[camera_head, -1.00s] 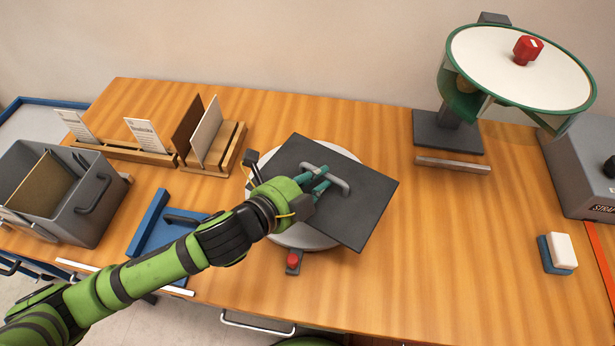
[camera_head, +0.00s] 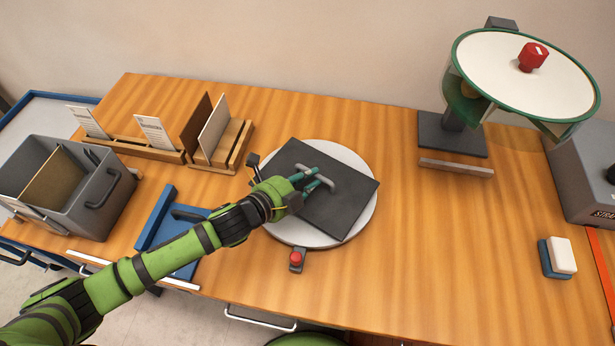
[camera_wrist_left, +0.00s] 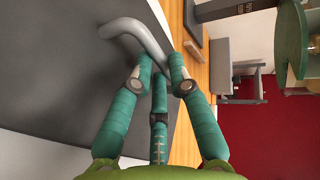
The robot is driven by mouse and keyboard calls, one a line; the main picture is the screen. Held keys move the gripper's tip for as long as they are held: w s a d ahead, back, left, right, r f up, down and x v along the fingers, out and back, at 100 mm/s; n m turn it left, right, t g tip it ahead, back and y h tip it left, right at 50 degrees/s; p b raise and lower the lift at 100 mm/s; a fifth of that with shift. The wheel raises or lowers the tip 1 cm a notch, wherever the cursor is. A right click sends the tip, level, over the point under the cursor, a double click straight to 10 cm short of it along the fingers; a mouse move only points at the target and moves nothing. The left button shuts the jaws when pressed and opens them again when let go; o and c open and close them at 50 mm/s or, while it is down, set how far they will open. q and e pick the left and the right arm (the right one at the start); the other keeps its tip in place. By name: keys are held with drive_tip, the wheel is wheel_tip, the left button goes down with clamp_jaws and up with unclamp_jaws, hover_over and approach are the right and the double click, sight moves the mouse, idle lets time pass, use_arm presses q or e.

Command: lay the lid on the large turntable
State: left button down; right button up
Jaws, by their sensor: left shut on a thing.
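The lid is a dark grey square plate (camera_head: 325,205) with a light grey bar handle (camera_head: 318,176). My left gripper (camera_head: 312,180) is shut on the handle. In the left wrist view the fingers (camera_wrist_left: 160,75) close at the handle (camera_wrist_left: 140,38) above the dark plate (camera_wrist_left: 60,75). My right gripper is not in view.
A red button (camera_head: 296,258) stands at the turntable's front. A blue bracket (camera_head: 165,220) and a grey bin (camera_head: 80,195) lie left. Wooden racks (camera_head: 235,150) hold boards behind. A raised round machine (camera_head: 520,75) stands back right.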

use_arm(q)
drive_tip(key=shift+f, duration=0.15)
drive_tip(key=c, duration=1.2)
unclamp_jaws()
drive_tip(key=shift+a+r, duration=0.1)
drive_tip(key=shift+r, duration=0.1)
drive_tip(key=shift+s+a, duration=0.25)
drive_tip(key=shift+s, duration=0.1)
drive_tip(key=b+v, duration=0.2)
drive_tip(key=v, duration=0.8)
drive_tip(key=shift+s+a+r, duration=0.1)
drive_tip(key=shift+s+a, duration=0.05)
drive_tip(key=shift+s, duration=0.05)
drive_tip(key=shift+s+a+r, duration=0.2)
drive_tip(key=shift+r, duration=0.05)
